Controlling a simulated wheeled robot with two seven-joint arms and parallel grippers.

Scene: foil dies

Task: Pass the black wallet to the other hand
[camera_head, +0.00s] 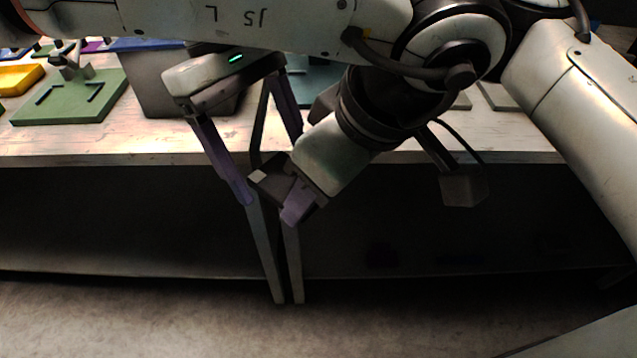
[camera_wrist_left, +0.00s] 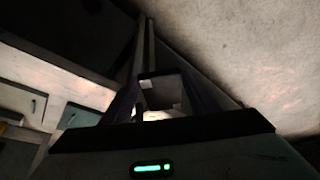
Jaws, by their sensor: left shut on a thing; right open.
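The black wallet (camera_head: 270,187) is a small dark block with a pale square patch, held in the air in front of the table's edge. My left gripper (camera_head: 289,198) is shut on it and reaches down-left in the head view; one purple finger shows and the other is mostly hidden. In the left wrist view the wallet (camera_wrist_left: 161,84) sits between the left fingers (camera_wrist_left: 160,98). My right gripper (camera_head: 270,166), with a green light, is open and points down. Its two purple fingers are spread either side of the wallet's near end; I cannot tell whether they touch it.
A pale table (camera_head: 80,148) runs behind both grippers. On it are a green fixture board (camera_head: 95,108), a yellow tray (camera_head: 17,80), a grey box (camera_head: 150,95) and a teal piece (camera_head: 318,82). My arms cross closely above. Below the table edge is dark open space above the floor (camera_head: 130,315).

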